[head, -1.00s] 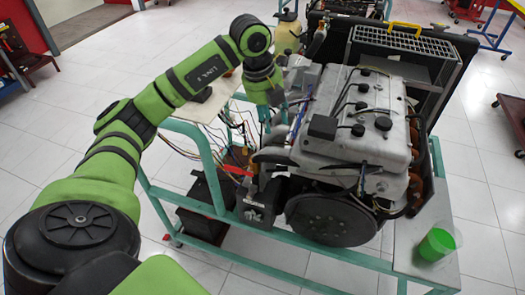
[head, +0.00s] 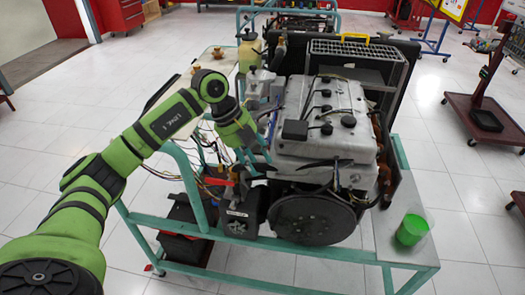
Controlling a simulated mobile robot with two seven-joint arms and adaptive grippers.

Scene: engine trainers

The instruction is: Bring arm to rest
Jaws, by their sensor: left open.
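My left arm, green with black joints, comes in from the lower left in the head view. Its gripper (head: 254,157) points down at the left front side of the engine (head: 322,125). The teal fingers are spread, and I see nothing held between them. Whether the fingertips touch the engine parts behind them cannot be told. My right gripper is not in view.
The engine sits on a teal frame (head: 292,248) with a dark pulley (head: 312,217) at its front. A green cup (head: 411,230) stands on the frame's right shelf. Loose wires hang left of the gripper. A dark red stand (head: 486,118) is at right; white floor lies between.

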